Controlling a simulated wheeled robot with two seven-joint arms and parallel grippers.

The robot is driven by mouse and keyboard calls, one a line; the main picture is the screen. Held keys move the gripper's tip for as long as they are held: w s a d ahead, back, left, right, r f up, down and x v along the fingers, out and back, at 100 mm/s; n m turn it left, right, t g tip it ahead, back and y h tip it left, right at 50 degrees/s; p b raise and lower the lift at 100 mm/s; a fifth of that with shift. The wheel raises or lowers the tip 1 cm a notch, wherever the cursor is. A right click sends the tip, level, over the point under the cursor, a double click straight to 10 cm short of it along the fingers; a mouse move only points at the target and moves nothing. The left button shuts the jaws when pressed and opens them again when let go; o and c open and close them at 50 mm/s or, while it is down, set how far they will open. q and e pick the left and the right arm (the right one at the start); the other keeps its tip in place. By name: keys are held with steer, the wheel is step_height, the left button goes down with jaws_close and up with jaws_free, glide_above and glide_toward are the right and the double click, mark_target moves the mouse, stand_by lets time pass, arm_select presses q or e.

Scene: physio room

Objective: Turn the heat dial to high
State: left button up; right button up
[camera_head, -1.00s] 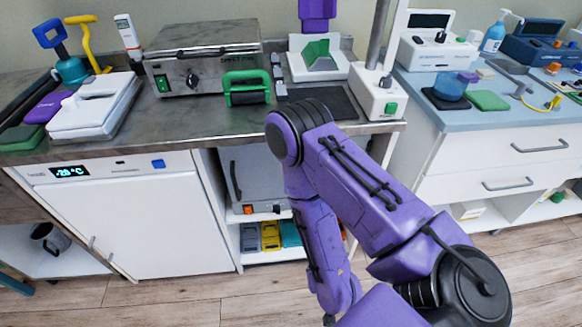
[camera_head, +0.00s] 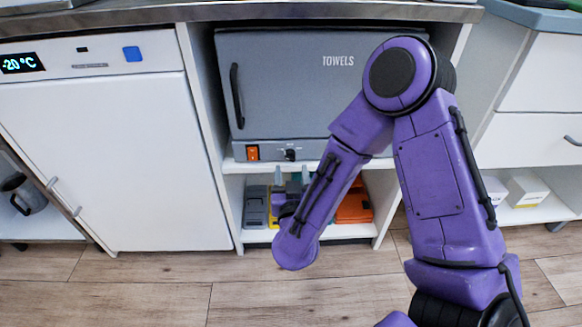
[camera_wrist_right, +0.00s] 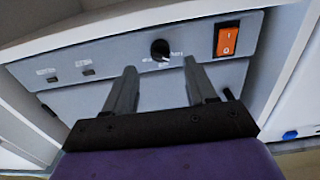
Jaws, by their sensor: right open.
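The heat dial (camera_head: 289,154) is a small black knob on the front panel strip under the grey towel cabinet door (camera_head: 300,85), right of an orange rocker switch (camera_head: 252,153). My right gripper (camera_head: 290,178) is just below the panel, partly hidden by my own arm. In the right wrist view the dial (camera_wrist_right: 160,50) shows past the open fingertips of the gripper (camera_wrist_right: 160,67), roughly centred between them. The fingers are apart and empty, and I see no contact with the knob. The dial's lettering is too blurred to read. My left gripper is out of view.
The cabinet sits in a white shelf bay under the counter (camera_head: 230,13). A white fridge unit (camera_head: 120,160) stands to the left. The lower shelf holds grey, yellow and orange boxes (camera_head: 354,205) behind my arm. Wood floor (camera_head: 130,290) in front is clear.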

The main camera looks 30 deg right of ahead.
mark_target(290, 160)
steer(key=x, duration=0.5)
steer(key=shift+b, duration=0.4)
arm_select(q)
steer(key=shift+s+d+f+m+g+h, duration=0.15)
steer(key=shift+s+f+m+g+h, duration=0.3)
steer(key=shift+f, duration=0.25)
arm_select(e)
steer(key=shift+a, duration=0.1)
steer(key=shift+c, duration=0.3)
jaws_close()
